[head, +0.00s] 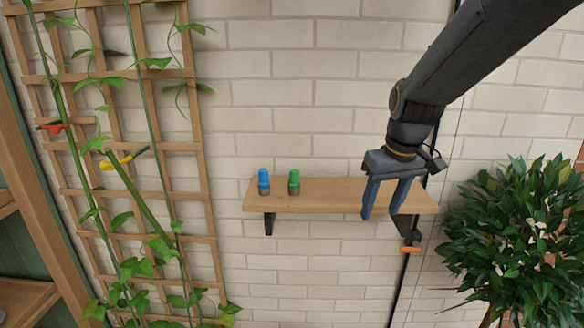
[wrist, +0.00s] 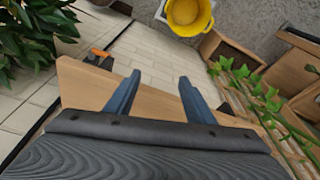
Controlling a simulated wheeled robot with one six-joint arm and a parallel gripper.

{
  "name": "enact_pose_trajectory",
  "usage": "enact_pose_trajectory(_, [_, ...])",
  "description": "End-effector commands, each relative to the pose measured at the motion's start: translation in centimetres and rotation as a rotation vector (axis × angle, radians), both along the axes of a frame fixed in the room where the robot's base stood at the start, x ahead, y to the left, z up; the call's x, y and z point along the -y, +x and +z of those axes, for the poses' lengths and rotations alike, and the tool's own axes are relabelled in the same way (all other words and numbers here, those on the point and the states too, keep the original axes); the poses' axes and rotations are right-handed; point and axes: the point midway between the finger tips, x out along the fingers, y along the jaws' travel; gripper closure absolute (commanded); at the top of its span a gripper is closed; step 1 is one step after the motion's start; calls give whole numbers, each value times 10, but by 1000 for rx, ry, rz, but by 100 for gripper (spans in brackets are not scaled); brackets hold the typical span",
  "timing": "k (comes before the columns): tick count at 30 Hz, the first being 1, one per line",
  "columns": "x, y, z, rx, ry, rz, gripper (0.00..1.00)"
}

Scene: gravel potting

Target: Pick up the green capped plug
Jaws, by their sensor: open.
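The green capped plug (head: 294,182) stands upright on a wooden wall shelf (head: 335,192), left of the shelf's middle, with a grey lower body. A similar blue capped plug (head: 264,182) stands just left of it. My gripper (head: 382,211) is in front of the right part of the shelf, well to the right of the green plug, with its fingers pointing down. The fingers are apart with nothing between them. In the wrist view my gripper (wrist: 159,77) is over the shelf (wrist: 80,88), and neither plug shows there.
A trellis with vines (head: 125,160) stands at the left. A leafy plant (head: 515,235) is at the right. An orange-ended fitting (head: 410,249) hangs below the shelf's right end. The wrist view shows a yellow bucket (wrist: 185,12). The shelf between green plug and gripper is clear.

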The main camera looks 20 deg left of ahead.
Motion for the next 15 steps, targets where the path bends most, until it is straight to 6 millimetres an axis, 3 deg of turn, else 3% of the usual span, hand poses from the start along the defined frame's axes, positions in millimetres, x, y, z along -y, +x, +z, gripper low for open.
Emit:
enact_pose_trajectory(1, [-32,15,16,8,4,74,51])
enact_pose_trajectory(7, [-136,45,66,16,17,338,51])
enact_pose_trajectory(10, [-171,48,85,19,23,429,51])
enact_pose_trajectory(15, [-200,48,98,21,27,504,51])
